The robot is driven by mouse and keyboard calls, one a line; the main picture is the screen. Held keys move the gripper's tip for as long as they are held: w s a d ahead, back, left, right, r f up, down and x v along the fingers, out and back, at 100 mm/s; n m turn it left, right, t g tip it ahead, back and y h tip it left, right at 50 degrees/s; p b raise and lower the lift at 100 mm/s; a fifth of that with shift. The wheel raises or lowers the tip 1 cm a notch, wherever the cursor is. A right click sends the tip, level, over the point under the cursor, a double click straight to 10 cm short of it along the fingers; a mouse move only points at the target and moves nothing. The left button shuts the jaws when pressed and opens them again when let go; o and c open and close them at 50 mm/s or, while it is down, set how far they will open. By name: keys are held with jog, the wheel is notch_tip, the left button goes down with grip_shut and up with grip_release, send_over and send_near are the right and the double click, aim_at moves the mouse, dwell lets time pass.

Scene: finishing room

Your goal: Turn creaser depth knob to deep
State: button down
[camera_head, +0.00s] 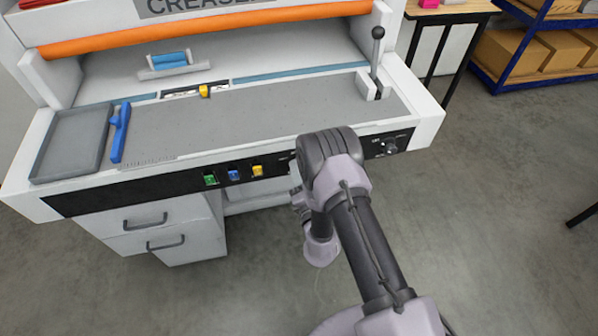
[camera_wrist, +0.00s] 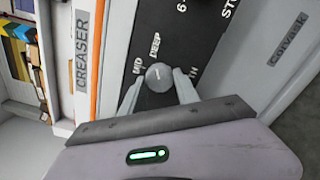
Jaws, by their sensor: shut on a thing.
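The depth knob (camera_wrist: 158,75) is a small round grey knob on the black front panel of the creaser. In the wrist view, the words MID and DEEP are printed beside it, with DEEP above it and MID to its upper left. A short pale mark on its face appears to point up, roughly towards DEEP; its exact angle is hard to tell. My gripper (camera_wrist: 158,79) is shut on the knob, one finger on each side. In the head view my arm hides the gripper and the gripped knob.
The creaser (camera_head: 260,110) has green (camera_head: 210,180), blue (camera_head: 233,175) and yellow (camera_head: 257,170) controls on its panel. Another dark knob (camera_head: 390,146) shows right of my arm. A lever (camera_head: 377,50) stands on top.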

jog(key=shift+w+r, duration=0.1)
dwell(0.3)
jog(key=c, duration=0.9)
grip_release()
